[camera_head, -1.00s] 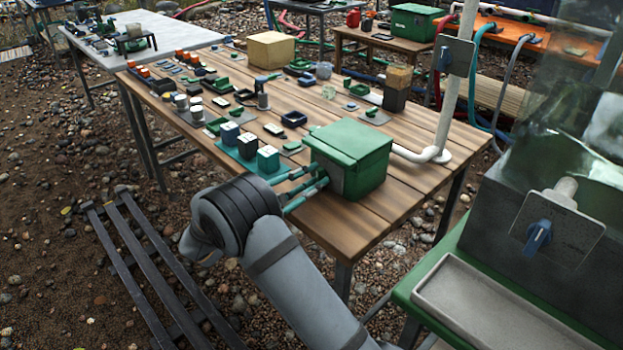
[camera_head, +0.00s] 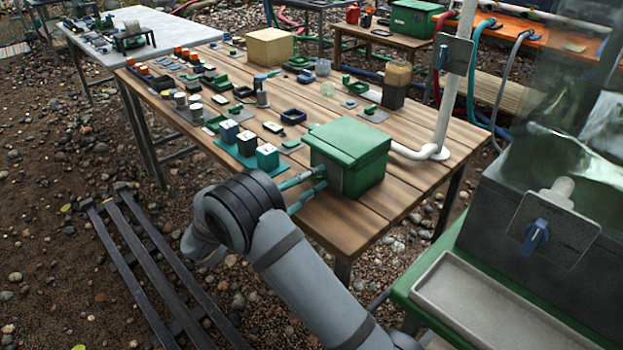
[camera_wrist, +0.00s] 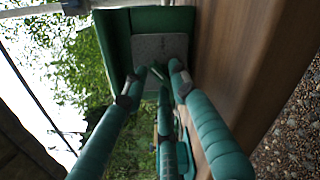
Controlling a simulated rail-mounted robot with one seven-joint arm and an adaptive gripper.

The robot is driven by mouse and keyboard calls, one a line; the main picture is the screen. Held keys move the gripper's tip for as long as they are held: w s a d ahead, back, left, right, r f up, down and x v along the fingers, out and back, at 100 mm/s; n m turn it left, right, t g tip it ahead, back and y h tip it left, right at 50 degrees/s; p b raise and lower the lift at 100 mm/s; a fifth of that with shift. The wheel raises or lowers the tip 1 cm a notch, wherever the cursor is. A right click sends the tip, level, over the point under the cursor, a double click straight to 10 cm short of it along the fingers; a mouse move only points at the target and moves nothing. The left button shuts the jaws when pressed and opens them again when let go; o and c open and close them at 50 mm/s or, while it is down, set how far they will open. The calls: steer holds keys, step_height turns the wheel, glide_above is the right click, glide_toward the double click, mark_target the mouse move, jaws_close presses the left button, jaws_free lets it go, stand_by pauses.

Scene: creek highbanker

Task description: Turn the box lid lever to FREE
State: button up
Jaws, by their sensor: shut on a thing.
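The green box (camera_head: 352,148) with its closed green lid (camera_head: 348,138) stands at the near right corner of the wooden table. A grey plate (camera_head: 327,172) is on its side facing me; it also shows in the wrist view (camera_wrist: 160,48). My gripper (camera_head: 324,178) reaches this plate with its teal fingers. In the wrist view my gripper (camera_wrist: 158,76) is shut on a small dark green lever (camera_wrist: 160,72) in front of the plate. The fingers hide much of the lever, and I cannot read its marking or tell its setting.
Three capped blocks on a teal tray (camera_head: 222,150) stand left of the box. A white pipe (camera_head: 410,153) rises behind it. At the right, a blue-handled valve (camera_head: 536,236) sits above a grey trough (camera_head: 510,312). Many small parts cover the table's far left.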

steer(key=m+b, duration=0.1)
steer(key=m, duration=0.3)
steer(key=shift+a+b, duration=0.1)
steer(key=shift+b, duration=0.2)
steer(key=shift+m+b, duration=0.75)
steer(key=shift+m, duration=1.45)
steer(key=o, duration=0.9)
steer(key=shift+s+r, duration=0.1)
steer(key=shift+c, duration=0.2)
steer(key=shift+o, duration=0.5)
steer(key=shift+d, duration=0.2)
